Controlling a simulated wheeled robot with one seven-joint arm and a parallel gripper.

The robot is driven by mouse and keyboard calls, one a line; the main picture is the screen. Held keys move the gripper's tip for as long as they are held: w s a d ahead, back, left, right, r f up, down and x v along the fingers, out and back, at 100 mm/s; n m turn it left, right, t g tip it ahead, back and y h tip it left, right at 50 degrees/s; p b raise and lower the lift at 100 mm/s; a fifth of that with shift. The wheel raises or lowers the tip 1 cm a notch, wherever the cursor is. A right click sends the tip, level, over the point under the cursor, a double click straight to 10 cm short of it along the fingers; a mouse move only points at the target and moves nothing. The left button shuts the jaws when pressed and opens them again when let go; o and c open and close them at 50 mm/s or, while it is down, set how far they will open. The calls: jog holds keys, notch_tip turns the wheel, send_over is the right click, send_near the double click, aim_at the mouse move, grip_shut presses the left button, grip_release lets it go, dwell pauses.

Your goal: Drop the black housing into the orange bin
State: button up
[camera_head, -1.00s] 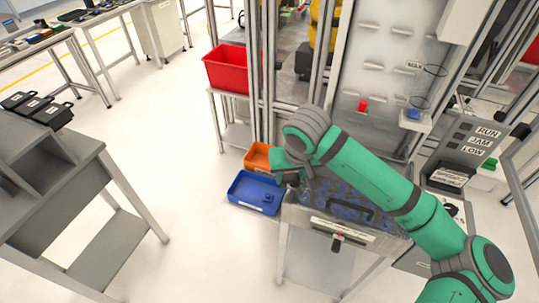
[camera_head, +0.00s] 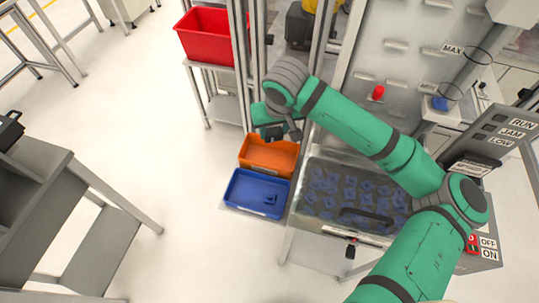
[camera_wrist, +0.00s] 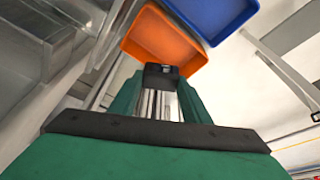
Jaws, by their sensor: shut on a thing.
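The orange bin (camera_head: 254,161) stands on the floor side of the clear-lidded machine, directly behind the blue bin. Its visible inside looks empty. My gripper (camera_head: 274,131) is at the back edge of the orange bin in the head view, pointing down. In the wrist view my gripper (camera_wrist: 160,88) is shut on the black housing (camera_wrist: 160,72), a small dark block at the fingertips. The orange bin (camera_wrist: 150,40) shows just beyond it, and the housing overlaps its near rim in that view. The exact height above the bin cannot be told.
The clear-lidded box (camera_head: 320,220) full of blue parts is to the right. A red bin (camera_head: 208,40) sits on a stand behind, beside metal posts. Open floor lies left.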

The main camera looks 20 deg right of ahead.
jog(key=shift+s+f, duration=0.1)
jog(key=shift+f, duration=1.85)
jog(key=o, duration=1.1)
jog(key=shift+r, duration=0.1)
jog(key=v, duration=1)
jog(key=shift+r, duration=0.3)
jog(key=shift+s, duration=0.1)
